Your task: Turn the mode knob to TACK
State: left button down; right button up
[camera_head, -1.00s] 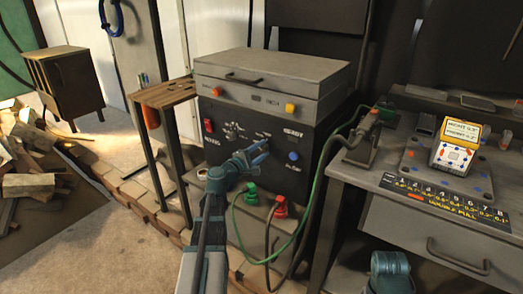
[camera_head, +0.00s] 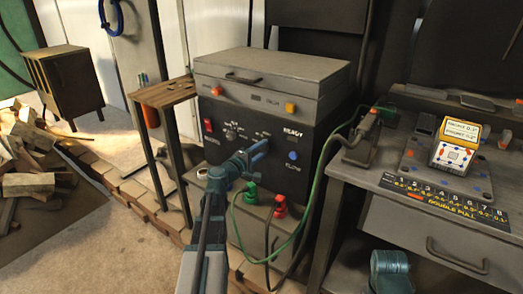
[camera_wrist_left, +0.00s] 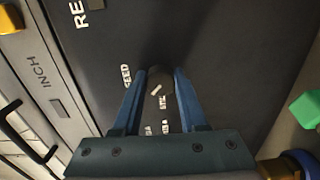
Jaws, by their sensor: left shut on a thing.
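The dark machine panel (camera_head: 295,140) faces me in the head view. My left gripper (camera_head: 258,152) reaches its front, and its fingers hide the mode knob there. In the left wrist view the two blue fingers of my left gripper (camera_wrist_left: 160,75) are shut on the dark mode knob (camera_wrist_left: 162,80), one on each side. A short white mark on the knob shows between them, tilted. Small white labels stand around it; one reads FEED, and the others are too small or partly hidden to read. I cannot tell which label the mark points at.
Another dial (camera_head: 231,134) and a red switch (camera_head: 208,125) are left of my gripper, a blue button (camera_head: 293,156) right of it. Green (camera_head: 251,190) and red (camera_head: 280,206) plugs with cables are below. A bench (camera_head: 350,173) stands at the right.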

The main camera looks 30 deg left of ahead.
pick_arm(q)
jog(key=shift+c, duration=2.2)
grip_release()
jog(key=s+a, duration=0.1)
jog(key=s, duration=1.2)
jog(key=shift+s+a, duration=0.2)
jog(key=shift+s, duration=0.2)
jog(key=shift+r, duration=0.1)
